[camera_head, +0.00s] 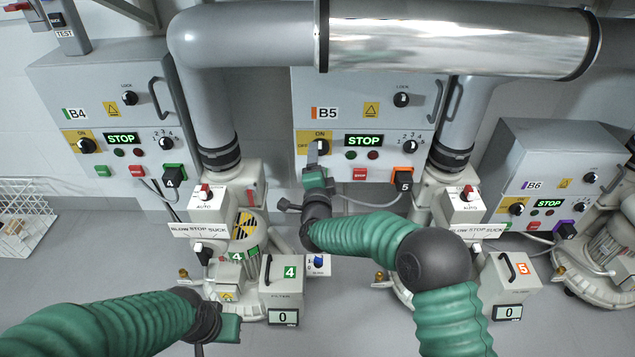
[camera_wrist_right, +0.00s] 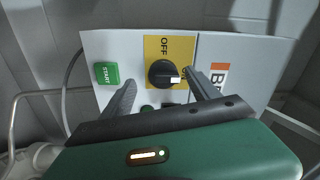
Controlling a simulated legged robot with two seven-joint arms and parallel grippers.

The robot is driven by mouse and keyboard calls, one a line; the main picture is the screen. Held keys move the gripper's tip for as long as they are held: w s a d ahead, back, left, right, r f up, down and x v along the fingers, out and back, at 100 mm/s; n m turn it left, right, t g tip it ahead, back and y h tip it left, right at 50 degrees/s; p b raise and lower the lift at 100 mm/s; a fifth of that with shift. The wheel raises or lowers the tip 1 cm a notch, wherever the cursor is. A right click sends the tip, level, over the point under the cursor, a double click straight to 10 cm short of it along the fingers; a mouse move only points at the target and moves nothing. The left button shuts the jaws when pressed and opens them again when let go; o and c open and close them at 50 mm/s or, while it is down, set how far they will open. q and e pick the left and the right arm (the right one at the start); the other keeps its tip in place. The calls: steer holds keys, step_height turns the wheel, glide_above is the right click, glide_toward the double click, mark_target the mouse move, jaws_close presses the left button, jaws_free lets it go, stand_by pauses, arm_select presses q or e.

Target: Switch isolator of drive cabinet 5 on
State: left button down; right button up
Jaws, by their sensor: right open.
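Drive cabinet 5 is the grey box marked B5 (camera_head: 301,86) in the middle of the head view. Its isolator (camera_head: 322,147) is a black rotary knob on a yellow plate with OFF and ON labels. In the right wrist view the knob (camera_wrist_right: 163,73) shows its white mark pointing right, toward the partly hidden ON label; OFF is above it. My right gripper (camera_head: 317,154) is in front of the knob, its open fingers (camera_wrist_right: 160,81) on either side. Contact cannot be told. My left gripper (camera_head: 230,327) is low at the left, away from the cabinets, its fingers unclear.
Cabinets B4 (camera_head: 50,90) and B6 (camera_head: 508,160) stand on either side. B5's STOP display (camera_head: 364,140) is lit green. A green START button (camera_wrist_right: 107,73) is on a box beside the plate. A large pipe (camera_head: 265,38) crosses above; blowers (camera_head: 235,215) stand below.

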steer(key=s+p, duration=0.4)
steer(key=s, duration=0.9)
steer(key=shift+s, duration=0.25)
steer(key=shift+d, duration=0.1)
steer(key=s+d+f+n+g+p, duration=0.1)
steer(key=s+d+f+n+g, duration=0.2)
steer(key=s+d+n+g, duration=0.85)
steer(key=s+d+f+n+g, duration=0.35)
steer(key=s+d, duration=0.55)
steer(key=s, duration=0.7)
step_height(320, 180, up, 39)
steer(key=p, duration=3.8)
steer(key=shift+a+f, duration=0.2)
